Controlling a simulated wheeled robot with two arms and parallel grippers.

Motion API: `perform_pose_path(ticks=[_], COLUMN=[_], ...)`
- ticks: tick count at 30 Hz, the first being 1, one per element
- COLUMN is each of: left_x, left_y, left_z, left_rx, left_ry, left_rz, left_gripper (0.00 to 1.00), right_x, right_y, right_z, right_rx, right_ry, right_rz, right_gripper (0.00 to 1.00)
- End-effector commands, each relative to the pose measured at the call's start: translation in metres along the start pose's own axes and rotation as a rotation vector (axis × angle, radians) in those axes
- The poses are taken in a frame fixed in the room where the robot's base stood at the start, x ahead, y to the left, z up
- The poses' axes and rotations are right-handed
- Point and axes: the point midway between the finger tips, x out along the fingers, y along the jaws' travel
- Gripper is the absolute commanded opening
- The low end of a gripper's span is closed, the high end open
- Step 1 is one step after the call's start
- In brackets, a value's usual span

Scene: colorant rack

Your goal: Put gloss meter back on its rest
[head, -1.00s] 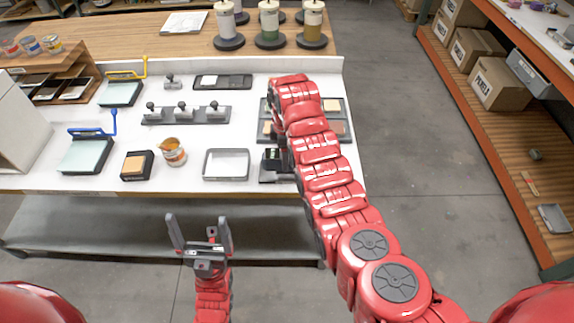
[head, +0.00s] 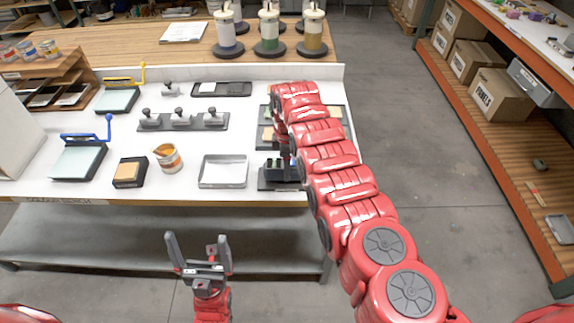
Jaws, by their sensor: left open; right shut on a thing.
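My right gripper (head: 283,153) is mostly hidden by my own red arm. It is shut on a small dark block that looks like the gloss meter (head: 272,164), only partly visible. The block is at a dark grey flat base (head: 268,184), probably the rest, near the front right of the white table. I cannot tell whether the block touches the base or is just above it. My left gripper (head: 199,250) is open and empty, in front of the table's front edge.
A shallow metal tray (head: 223,184) lies left of the base. An open can (head: 168,160), a block with a tan top (head: 130,171) and a rack of knobbed tools (head: 183,123) stand further left. A panel with coloured squares (head: 337,113) is behind my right arm.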

Motion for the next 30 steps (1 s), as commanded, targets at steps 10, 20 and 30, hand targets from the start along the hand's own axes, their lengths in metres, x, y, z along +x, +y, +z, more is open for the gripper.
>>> perform_pose_path(ticks=[10, 20, 30], left_x=[-0.003, -0.002, 0.004], left_y=[0.000, 0.000, 0.000], left_z=[0.000, 0.000, -0.001], left_rx=[0.000, 0.000, 0.000], left_ry=[0.000, 0.000, 0.000], left_rz=[0.000, 0.000, 0.000], left_gripper=[1.00, 1.00, 1.00], right_x=[0.002, 0.001, -0.020], right_y=[0.000, 0.000, 0.002], right_z=[0.000, 0.000, 0.000], right_rx=[0.000, 0.000, 0.001], right_ry=[0.001, 0.000, 0.001], right_rz=[0.001, 0.001, 0.004], right_gripper=[0.92, 0.97, 0.97])
